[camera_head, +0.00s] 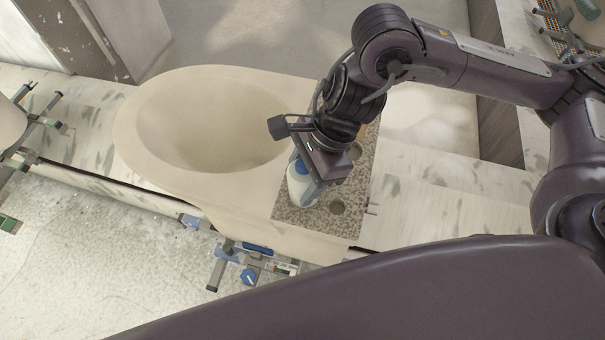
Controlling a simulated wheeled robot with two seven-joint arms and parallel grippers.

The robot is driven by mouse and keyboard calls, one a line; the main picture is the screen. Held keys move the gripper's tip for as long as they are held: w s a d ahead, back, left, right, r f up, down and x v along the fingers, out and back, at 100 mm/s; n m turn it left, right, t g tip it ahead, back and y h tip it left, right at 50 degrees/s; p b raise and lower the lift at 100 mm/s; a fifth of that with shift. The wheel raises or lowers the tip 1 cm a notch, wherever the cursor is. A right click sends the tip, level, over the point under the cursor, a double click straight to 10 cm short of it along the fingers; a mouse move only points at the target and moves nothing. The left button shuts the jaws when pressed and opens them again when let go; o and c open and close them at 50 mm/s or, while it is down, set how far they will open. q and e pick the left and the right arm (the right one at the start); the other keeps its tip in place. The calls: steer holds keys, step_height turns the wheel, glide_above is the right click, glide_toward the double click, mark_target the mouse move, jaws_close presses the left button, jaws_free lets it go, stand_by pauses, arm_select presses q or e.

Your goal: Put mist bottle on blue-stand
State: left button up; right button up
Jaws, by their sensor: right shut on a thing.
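A white bottle with a blue cap (300,186), which looks like the mist bottle, is upright at the left edge of a speckled stone slab. My right gripper (312,182) reaches down from above and is shut on it, hiding part of its side. I cannot tell whether its base touches the slab. A grey metal frame with blue parts (249,275), possibly the blue-stand, shows below the cream basin and is partly hidden by it. My left gripper is not in view.
The wide cream basin (150,165) stands left of the bottle. The speckled slab (312,218) has round holes, and an orange item (362,132) shows behind my gripper. Another metal frame (40,122) is at far left. Bare pale floor (80,260) lies lower left.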

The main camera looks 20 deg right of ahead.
steer(key=o, duration=1)
steer(key=shift+o, duration=0.2)
steer(key=shift+r, duration=0.1)
steer(key=shift+w+d+r, duration=0.1)
steer(key=shift+r, duration=0.15)
steer(key=v, duration=1.1)
steer(key=shift+r+p, duration=0.2)
steer(key=shift+p, duration=0.25)
